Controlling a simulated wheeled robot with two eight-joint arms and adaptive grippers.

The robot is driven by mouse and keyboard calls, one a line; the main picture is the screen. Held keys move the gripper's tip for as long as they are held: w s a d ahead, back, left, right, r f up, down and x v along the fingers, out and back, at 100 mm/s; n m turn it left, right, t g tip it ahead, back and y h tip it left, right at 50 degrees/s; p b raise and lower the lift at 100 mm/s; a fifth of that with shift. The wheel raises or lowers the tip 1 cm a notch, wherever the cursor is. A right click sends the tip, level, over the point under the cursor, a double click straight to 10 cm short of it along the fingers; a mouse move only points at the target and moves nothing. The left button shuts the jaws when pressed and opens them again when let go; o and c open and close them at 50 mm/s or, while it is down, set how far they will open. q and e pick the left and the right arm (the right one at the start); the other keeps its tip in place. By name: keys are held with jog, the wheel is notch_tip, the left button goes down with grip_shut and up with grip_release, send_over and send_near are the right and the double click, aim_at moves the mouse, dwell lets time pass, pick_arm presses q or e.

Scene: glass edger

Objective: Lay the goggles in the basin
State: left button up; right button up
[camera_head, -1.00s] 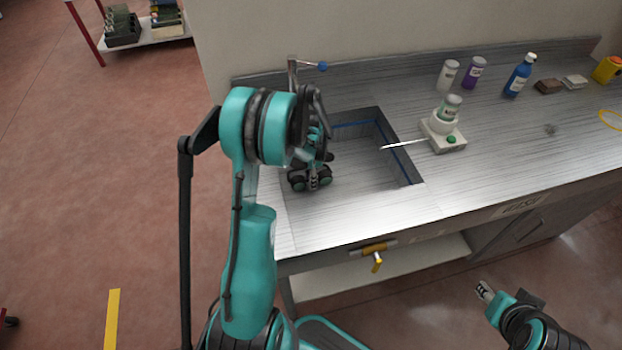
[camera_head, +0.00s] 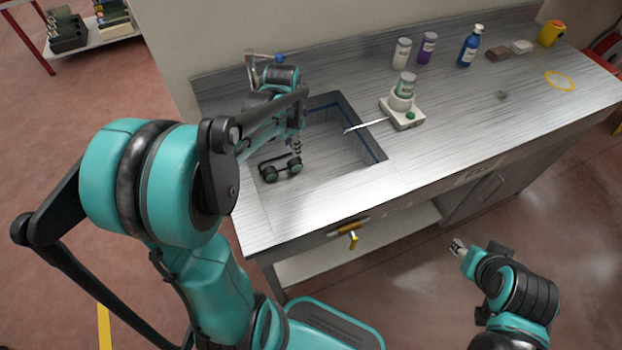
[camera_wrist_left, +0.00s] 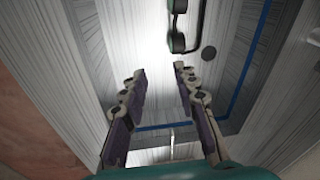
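The goggles (camera_head: 280,167), dark-framed with green lenses, lie in the front left part of the basin (camera_head: 375,150). In the left wrist view the goggles (camera_wrist_left: 178,28) lie on the pale basin floor (camera_wrist_left: 150,35), beyond the fingertips and partly cut off by the top edge. My left gripper (camera_head: 298,142) is over the basin, apart from the goggles. In the left wrist view its fingers (camera_wrist_left: 160,75) are spread with nothing between them. My right gripper (camera_head: 458,247) hangs in front of the bench, away from the basin; its finger opening is too small to judge.
A tap (camera_head: 252,70) with a blue knob stands behind the basin. A white device (camera_head: 403,112) holding a bottle stands right of it, with a thin rod reaching over the basin. Bottles (camera_head: 427,48) and small blocks (camera_head: 498,53) line the back. The right front counter is mostly clear.

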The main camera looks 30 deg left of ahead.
pick_arm(q)
jog(key=s+d+r+n+t, duration=0.2)
jog(key=s+d+r+n, duration=0.1)
jog(key=s+d, duration=0.3)
jog(key=s+d+r+n+t, duration=0.3)
jog(key=s+d, duration=0.4)
jog(key=shift+d+h, duration=0.3)
jog(key=shift+d, duration=0.05)
